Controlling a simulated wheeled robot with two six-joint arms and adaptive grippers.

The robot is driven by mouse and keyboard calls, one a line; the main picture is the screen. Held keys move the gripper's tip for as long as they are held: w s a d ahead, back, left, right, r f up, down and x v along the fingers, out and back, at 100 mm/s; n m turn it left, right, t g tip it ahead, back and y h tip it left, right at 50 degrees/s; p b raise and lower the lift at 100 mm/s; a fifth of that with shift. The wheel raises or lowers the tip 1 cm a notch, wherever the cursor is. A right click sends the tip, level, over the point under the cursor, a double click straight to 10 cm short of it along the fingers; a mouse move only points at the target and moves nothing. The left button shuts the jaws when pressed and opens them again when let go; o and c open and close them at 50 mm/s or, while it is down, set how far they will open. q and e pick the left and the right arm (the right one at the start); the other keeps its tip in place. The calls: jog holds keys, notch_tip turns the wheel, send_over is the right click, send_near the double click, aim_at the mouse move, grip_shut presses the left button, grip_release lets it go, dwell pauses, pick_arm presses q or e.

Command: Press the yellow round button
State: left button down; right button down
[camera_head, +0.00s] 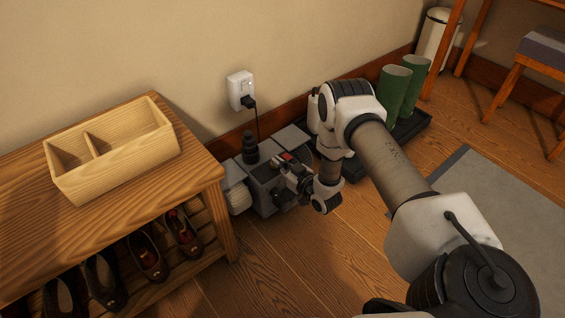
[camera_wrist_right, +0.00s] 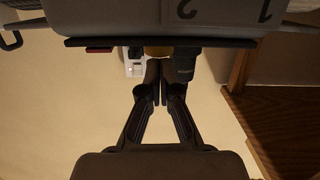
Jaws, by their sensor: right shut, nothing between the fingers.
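The grey machine (camera_head: 262,183) stands on the floor against the wall, beside the wooden bench. In the right wrist view its panel (camera_wrist_right: 215,20) spans the top. A small yellow piece (camera_wrist_right: 157,51), likely the yellow round button, shows at the panel's edge, partly hidden behind the fingertips. A red piece (camera_wrist_right: 98,49) and a black knob (camera_wrist_right: 186,63) lie on either side of it. My left gripper is out of view.
A wall socket (camera_head: 240,90) with a black plug and cord is above the machine. The bench (camera_head: 190,187) holds a wooden box (camera_head: 125,160), with shoes below. Green boots (camera_head: 397,88) stand on a dark tray (camera_head: 407,130) behind my right arm. Some floor in front is clear.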

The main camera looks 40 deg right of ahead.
jog(key=shift+f, duration=0.1)
jog(key=shift+f+b, duration=0.3)
jog(key=shift+f, duration=0.55)
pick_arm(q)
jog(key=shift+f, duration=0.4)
pick_arm(e)
jog(key=shift+s, duration=0.1)
jog(key=shift+f, duration=0.1)
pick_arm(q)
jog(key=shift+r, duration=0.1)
